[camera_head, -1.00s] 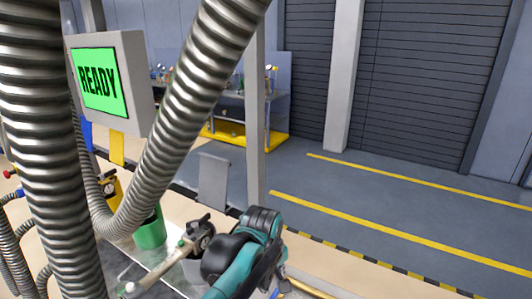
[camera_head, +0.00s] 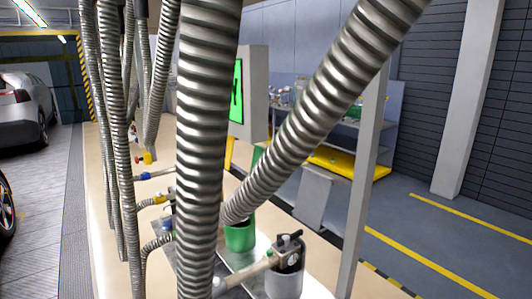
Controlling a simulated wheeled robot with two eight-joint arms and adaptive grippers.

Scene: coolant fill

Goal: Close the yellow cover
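A narrow yellow flap-like piece (camera_head: 229,152) shows below the screen box, partly hidden by a thick ribbed metal hose. I cannot tell whether it is the yellow cover, or whether it is open or shut. A green container (camera_head: 240,236) stands on the workbench (camera_head: 122,262), with the lower end of a slanting hose at its top. A grey canister (camera_head: 286,278) with a dark fitting and a light handle-like bar stands in front of it. Neither of my grippers shows.
Thick hoses (camera_head: 207,120) hang across the middle and block much of the bench. Thinner hoses with yellow and blue fittings (camera_head: 146,158) hang at left. A screen box (camera_head: 254,90), a grey post (camera_head: 362,190) and a car (camera_head: 22,108) also show.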

